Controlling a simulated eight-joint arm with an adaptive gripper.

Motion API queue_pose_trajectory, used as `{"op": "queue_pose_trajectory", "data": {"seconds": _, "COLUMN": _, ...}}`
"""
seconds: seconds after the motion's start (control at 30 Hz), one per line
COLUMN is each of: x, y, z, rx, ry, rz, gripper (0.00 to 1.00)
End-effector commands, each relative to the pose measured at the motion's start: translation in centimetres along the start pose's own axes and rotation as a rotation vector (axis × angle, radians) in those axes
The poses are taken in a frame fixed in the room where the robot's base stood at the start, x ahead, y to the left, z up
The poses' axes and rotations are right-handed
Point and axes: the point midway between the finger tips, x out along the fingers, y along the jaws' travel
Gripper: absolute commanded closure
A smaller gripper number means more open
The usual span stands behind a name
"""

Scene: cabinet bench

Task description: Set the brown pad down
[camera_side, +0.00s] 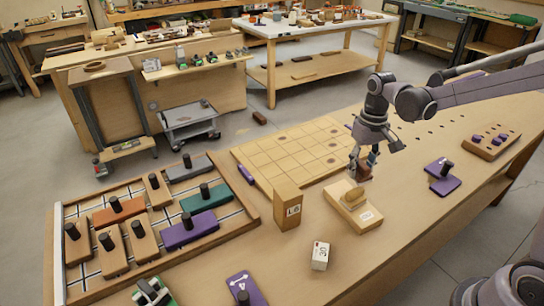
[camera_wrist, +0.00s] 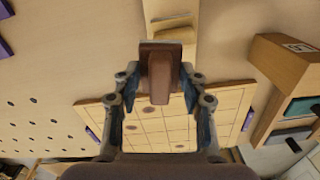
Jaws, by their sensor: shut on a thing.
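The brown pad (camera_wrist: 160,75) is between the fingertips of my gripper (camera_wrist: 160,82) in the wrist view, with a wider brown part at its far end. In the side view my gripper (camera_side: 362,160) points down, shut on the pad (camera_side: 364,173), whose lower part is hard to make out. It hangs just behind a pale wooden block (camera_side: 362,216) with a tan piece (camera_side: 353,196) on top. The wooden block also shows beyond the pad in the wrist view (camera_wrist: 183,48). Whether pad and block touch, I cannot tell.
A gridded board (camera_side: 290,150) lies behind on the bench. An upright wooden box (camera_side: 288,207) and a small white box (camera_side: 320,256) stand to the left. A framed tray (camera_side: 62,240) holds knobbed blocks. A purple knobbed plate (camera_side: 442,181) lies right. Bare bench lies in front.

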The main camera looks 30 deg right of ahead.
Motion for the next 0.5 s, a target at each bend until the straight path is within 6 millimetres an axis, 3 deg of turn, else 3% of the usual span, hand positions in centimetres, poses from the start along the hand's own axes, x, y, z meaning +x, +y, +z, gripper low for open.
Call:
{"op": "queue_pose_trajectory", "data": {"seconds": 0.03, "x": 0.1, "y": -1.6, "z": -0.2, "rx": -0.051, "ry": 0.0, "rz": 0.0, "gripper": 0.88}}
{"op": "queue_pose_trajectory", "data": {"seconds": 0.2, "x": 0.3, "y": -4.6, "z": -0.6, "rx": -0.155, "ry": 0.0, "rz": 0.0, "gripper": 0.88}}
{"op": "queue_pose_trajectory", "data": {"seconds": 0.5, "x": 0.3, "y": -5.5, "z": -0.6, "rx": -0.187, "ry": 0.0, "rz": 0.0, "gripper": 0.88}}
